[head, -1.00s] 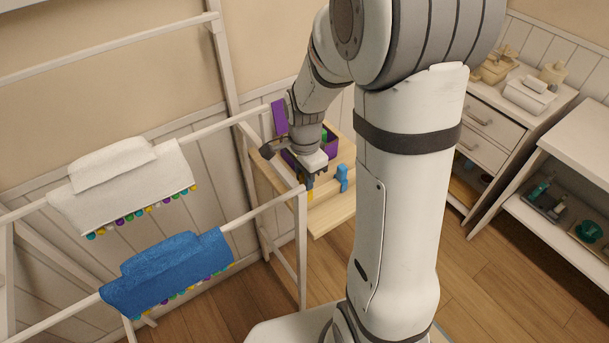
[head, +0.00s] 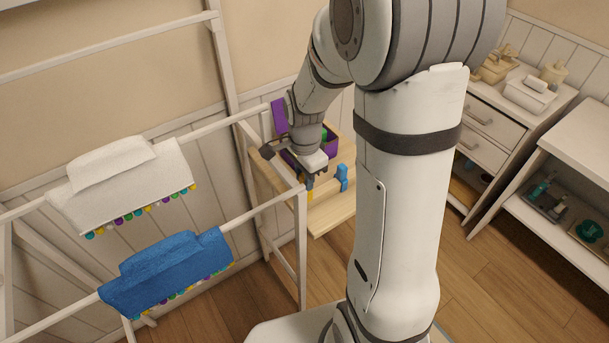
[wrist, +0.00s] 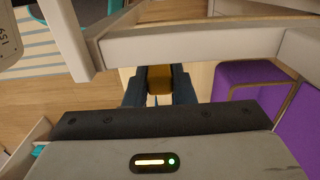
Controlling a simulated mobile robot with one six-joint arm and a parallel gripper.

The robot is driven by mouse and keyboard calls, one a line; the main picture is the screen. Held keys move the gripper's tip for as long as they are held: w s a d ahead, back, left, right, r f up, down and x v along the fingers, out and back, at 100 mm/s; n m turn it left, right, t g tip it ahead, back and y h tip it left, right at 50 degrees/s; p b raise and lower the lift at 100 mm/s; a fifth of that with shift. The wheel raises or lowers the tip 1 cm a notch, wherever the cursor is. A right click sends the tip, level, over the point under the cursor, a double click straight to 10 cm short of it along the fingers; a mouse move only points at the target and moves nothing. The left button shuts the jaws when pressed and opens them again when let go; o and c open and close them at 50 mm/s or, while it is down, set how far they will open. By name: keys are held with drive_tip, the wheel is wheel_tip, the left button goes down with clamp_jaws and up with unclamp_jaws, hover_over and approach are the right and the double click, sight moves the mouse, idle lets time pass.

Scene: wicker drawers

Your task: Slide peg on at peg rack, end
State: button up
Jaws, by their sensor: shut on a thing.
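My gripper (head: 311,186) points down over the light wooden stand (head: 335,212), beside the end of the drying rack. It is shut on a yellow peg (wrist: 159,79), which shows between the dark fingers in the wrist view; its lower end is hard to make out in the head view. A blue peg (head: 342,177) stands on the wooden stand just right of my gripper. I cannot tell which part is the peg rack's end. A pale rail (wrist: 205,43) crosses the wrist view just beyond the held peg; contact between them cannot be told.
A purple box (head: 330,137) stands behind my gripper. A white towel (head: 120,185) and a blue towel (head: 165,270) hang on the rails with several coloured pegs below. Drawers (head: 487,135) stand at the right.

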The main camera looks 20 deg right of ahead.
drive_tip(key=shift+f+b, duration=1.65)
drive_tip(key=shift+f, duration=0.55)
drive_tip(key=o, duration=1)
drive_tip(key=shift+o, duration=0.2)
drive_tip(key=shift+r, duration=0.15)
wheel_tip(320, 180, up, 8)
drive_tip(key=shift+f+p, duration=0.15)
drive_tip(key=shift+p, duration=0.15)
